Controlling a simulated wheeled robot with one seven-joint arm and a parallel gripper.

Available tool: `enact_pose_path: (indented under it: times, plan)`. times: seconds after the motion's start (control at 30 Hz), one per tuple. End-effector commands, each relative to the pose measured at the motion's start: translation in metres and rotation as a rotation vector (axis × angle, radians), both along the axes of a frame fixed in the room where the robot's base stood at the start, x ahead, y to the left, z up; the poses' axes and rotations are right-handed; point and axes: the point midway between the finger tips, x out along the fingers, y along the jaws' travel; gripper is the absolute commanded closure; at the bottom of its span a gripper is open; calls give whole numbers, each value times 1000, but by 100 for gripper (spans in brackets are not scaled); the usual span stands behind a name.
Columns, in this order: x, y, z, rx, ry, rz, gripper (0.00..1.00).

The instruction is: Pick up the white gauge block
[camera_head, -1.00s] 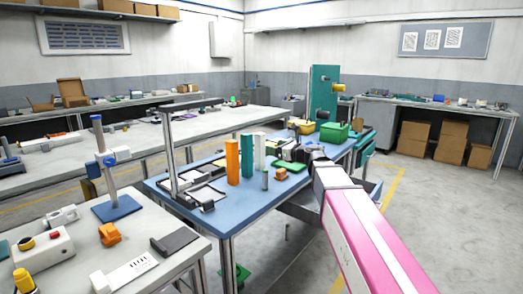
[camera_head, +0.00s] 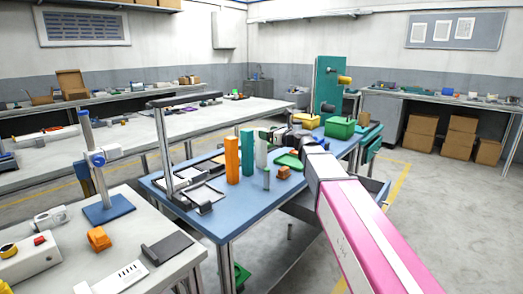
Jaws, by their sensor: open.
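The white gauge block (camera_head: 261,151) stands upright on the blue table, to the right of a teal block (camera_head: 247,153) and an orange block (camera_head: 232,160). Its upper part is close to my gripper (camera_head: 270,134). My gripper is open and reaches in from the right, at about the height of the block's top. The jaws are small and dark here, and I cannot tell whether they are around the block or beside it.
A small grey upright piece (camera_head: 266,178) stands in front of the white block. A green tray (camera_head: 289,161) and a small orange piece (camera_head: 283,172) lie to the right.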

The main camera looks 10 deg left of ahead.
Motion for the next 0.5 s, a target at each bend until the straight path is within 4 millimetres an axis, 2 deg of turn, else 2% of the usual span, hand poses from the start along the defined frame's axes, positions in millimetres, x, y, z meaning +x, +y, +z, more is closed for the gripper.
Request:
enact_pose_path:
  times: [0.23, 0.37, 0.5]
  plan:
    - [24, 24, 1, 0, 0, 0, 28]
    - [30, 37, 0, 0, 0, 1, 28]
    - [30, 38, 0, 0, 0, -1, 28]
